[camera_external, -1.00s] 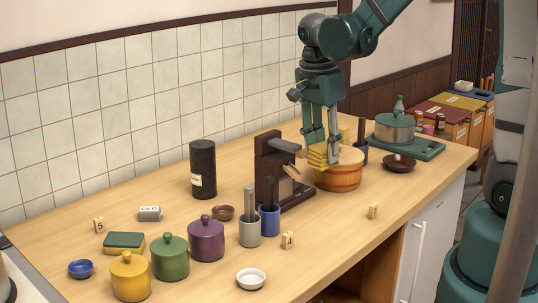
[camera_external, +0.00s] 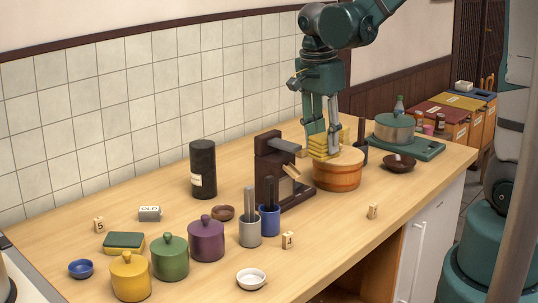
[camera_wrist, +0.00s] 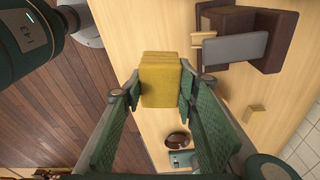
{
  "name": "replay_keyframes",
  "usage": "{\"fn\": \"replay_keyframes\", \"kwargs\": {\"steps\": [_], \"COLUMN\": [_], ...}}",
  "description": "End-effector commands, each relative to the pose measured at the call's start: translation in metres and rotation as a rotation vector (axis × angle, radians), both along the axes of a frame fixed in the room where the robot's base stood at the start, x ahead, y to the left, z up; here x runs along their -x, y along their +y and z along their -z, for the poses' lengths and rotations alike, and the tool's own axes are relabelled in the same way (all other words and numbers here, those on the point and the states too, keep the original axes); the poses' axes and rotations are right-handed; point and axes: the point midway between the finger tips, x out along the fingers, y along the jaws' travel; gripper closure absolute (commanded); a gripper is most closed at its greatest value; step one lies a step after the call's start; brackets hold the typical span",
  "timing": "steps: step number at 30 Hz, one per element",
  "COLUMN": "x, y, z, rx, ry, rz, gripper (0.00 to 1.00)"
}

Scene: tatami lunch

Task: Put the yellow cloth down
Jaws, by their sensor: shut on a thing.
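The yellow cloth (camera_external: 322,146) is a folded block with visible layers. It also shows in the wrist view (camera_wrist: 161,80), between the two fingers. My gripper (camera_external: 328,140) is shut on the cloth and points down. In the external view the cloth overlaps the left rim of the round wooden tub (camera_external: 340,176); whether it touches the tub is unclear. The wrist view shows the cloth above the wooden counter, with its underside hidden.
A dark brown press-like stand (camera_external: 272,170) is just left of the cloth. A pot (camera_external: 393,130) on a green board (camera_external: 425,149) and a dark bowl (camera_external: 399,163) lie right. Several lidded jars, including a purple one (camera_external: 206,241), stand front left. Front right counter is mostly clear.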

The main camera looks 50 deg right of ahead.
Motion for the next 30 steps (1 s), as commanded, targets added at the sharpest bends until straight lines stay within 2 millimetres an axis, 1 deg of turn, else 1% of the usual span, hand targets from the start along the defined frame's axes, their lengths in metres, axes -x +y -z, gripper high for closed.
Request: {"fn": "replay_keyframes", "kwargs": {"steps": [10,14,17,23,30], "x": [-0.002,-0.006,-0.01,-0.022,-0.036], "y": [-0.003,-0.012,-0.023,-0.059,-0.112], "z": [0.0,0.001,0.001,0.003,0.008], "rx": [0.0,0.0,0.0,0.0,0.0], "ry": [0.0,0.0,0.0,0.0,0.0], "rz": [0.005,0.02,0.038,0.092,0.169], "gripper": [0.8,0.8,0.8,0.8,0.8]}}
